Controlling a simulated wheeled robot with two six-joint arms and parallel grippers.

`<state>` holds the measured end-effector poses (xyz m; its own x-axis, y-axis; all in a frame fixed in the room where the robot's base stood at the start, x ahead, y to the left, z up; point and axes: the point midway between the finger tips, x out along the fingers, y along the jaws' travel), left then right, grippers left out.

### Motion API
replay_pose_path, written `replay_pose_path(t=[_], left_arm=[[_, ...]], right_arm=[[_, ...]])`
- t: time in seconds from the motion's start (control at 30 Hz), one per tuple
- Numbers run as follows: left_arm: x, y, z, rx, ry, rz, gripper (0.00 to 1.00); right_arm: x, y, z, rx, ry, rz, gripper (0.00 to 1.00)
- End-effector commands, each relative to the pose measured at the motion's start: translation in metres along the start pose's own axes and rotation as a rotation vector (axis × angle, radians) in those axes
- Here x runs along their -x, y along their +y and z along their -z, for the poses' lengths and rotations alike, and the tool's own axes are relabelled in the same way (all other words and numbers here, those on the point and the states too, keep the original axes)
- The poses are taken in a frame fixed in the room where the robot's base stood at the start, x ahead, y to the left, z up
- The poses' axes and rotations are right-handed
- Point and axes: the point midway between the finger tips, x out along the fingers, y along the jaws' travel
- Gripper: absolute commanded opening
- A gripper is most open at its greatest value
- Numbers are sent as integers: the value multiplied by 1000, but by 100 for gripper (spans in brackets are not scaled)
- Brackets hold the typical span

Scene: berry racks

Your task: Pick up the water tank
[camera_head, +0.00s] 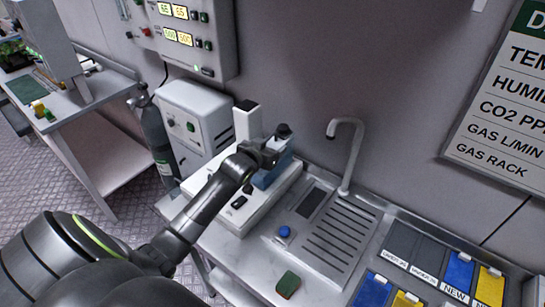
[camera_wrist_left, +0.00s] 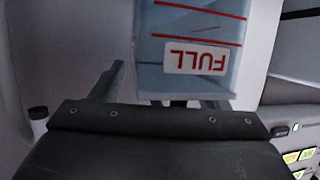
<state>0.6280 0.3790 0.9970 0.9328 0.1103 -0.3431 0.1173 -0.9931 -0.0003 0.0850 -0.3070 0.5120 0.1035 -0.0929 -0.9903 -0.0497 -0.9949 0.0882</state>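The water tank (camera_head: 272,172) is a blue see-through container. It stands on the white bench unit beside the sink, partly hidden by my left gripper (camera_head: 270,153). In the left wrist view the tank (camera_wrist_left: 190,85) is close in front of the gripper and shows red lines and an upside-down FULL label. My left gripper's fingers (camera_wrist_left: 168,90) are spread apart, with a gap between the left finger and the tank. The right finger is partly hidden by the tank, so contact there cannot be told. My right gripper is not in view.
A sink with a curved tap (camera_head: 348,150) and a drain grid stands right of the tank. A blue button (camera_head: 285,232) and a green block (camera_head: 288,284) are on the counter in front. A white box (camera_head: 195,118) and dark gas cylinder (camera_head: 153,135) stand to the left.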

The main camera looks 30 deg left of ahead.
Motion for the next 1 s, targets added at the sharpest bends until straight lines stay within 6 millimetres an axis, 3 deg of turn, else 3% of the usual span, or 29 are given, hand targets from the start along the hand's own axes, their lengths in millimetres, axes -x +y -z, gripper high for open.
replay_pose_path(t=[0.07, 0.5, 0.87, 1.0], left_arm=[[0, 0, 0, 0, 0, 0, 58], [0, 0, -1, 2, -1, 0, 0], [1, 1, 5, 2, 6, -2, 0], [6, 1, 21, 0, 11, -2, 0]], right_arm=[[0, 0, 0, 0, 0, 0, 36], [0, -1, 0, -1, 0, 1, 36], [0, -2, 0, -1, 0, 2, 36], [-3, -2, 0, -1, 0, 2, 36]])
